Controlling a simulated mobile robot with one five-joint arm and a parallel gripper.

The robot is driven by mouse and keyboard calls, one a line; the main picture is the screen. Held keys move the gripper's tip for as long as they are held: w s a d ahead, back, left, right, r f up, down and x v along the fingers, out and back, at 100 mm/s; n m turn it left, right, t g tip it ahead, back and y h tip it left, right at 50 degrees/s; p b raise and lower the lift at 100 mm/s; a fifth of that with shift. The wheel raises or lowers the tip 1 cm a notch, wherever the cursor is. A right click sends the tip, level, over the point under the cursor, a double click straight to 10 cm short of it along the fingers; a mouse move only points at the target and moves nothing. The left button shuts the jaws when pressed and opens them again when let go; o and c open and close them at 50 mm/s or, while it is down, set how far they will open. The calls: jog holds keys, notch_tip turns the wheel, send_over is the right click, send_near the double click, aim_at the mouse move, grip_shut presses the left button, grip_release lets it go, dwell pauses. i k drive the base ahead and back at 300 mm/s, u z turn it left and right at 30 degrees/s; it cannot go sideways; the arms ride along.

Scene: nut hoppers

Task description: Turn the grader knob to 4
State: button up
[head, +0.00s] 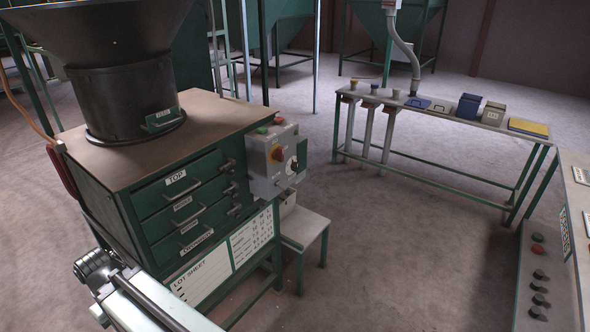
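The grader is a dark green cabinet with a wooden top (212,116) and labelled drawers. A grey control box (262,181) is fixed to its right side. On the box's face is a small dark knob (293,165) on a pale round dial; its markings and setting are too small to read. Part of my arm shows at the lower left, in front of the cabinet and well apart from the control box. My gripper's fingers are not in view.
A black hopper (122,95) stands on the cabinet. A small stool-like stand (305,228) is below the control box. A green-framed bench (440,116) with bins stands behind at right. A console (548,270) edges the right side. Floor between is clear.

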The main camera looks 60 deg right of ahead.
aim_at(295, 166)
jog(key=k, duration=1)
jog(key=z, duration=0.6)
jog(key=i, duration=0.7)
jog(key=z, duration=0.05)
